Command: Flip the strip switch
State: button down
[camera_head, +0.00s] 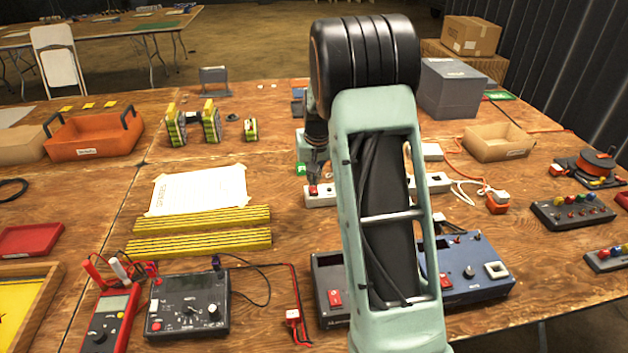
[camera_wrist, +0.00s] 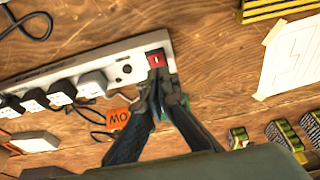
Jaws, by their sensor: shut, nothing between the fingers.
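The white power strip (camera_wrist: 110,65) lies on the wooden table, with several plugs seated along it in the wrist view. Its red switch (camera_wrist: 156,59) is at one end of the strip. In the head view the strip (camera_head: 322,198) is partly hidden behind my arm, and the red switch (camera_head: 313,190) shows at its left end. My gripper (camera_wrist: 158,88) is shut and empty, with its tips right beside the red switch. In the head view my gripper (camera_head: 315,180) points down just over the switch. I cannot tell whether the tips touch it.
A paper sheet (camera_head: 199,190) and yellow-black striped bars (camera_head: 200,230) lie to the left. A blue panel box (camera_head: 480,265) and a dark meter box (camera_head: 188,305) stand in front. An orange tag (camera_wrist: 130,118) lies near the strip. Bare table shows left of the switch.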

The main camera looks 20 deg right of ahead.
jog(key=v, duration=1.1)
jog(key=shift+w, duration=0.2)
